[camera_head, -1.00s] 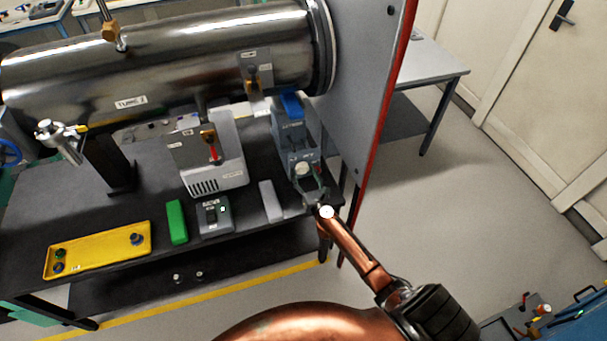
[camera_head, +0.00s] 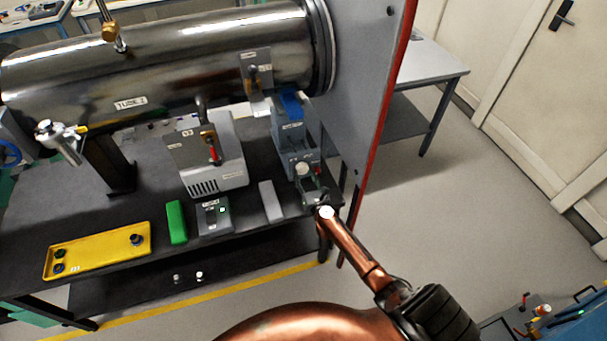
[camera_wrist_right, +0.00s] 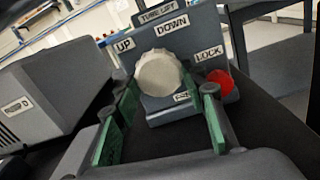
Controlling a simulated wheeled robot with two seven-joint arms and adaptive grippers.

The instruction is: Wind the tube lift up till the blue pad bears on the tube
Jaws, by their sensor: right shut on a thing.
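The tube lift (camera_head: 291,137) is a grey unit at the right end of the black bench, under the shiny metal tube (camera_head: 190,62). Its blue pad (camera_head: 291,105) is at the top, close below the tube; I cannot tell whether they touch. The pale round knob (camera_wrist_right: 158,73) is on the lift's face, with UP, DOWN and LOCK labels around it. A red button (camera_wrist_right: 220,82) is below LOCK. My right gripper (camera_head: 309,184), with green finger pads, is shut on the knob; its fingers also show in the wrist view (camera_wrist_right: 168,100). My left gripper is out of view.
A grey box unit (camera_head: 220,168) stands left of the lift. A green block (camera_head: 176,222), a small grey device (camera_head: 213,216), a grey block (camera_head: 271,201) and a yellow tray (camera_head: 98,250) lie along the bench front. A red-edged grey panel (camera_head: 367,95) rises right of the lift.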

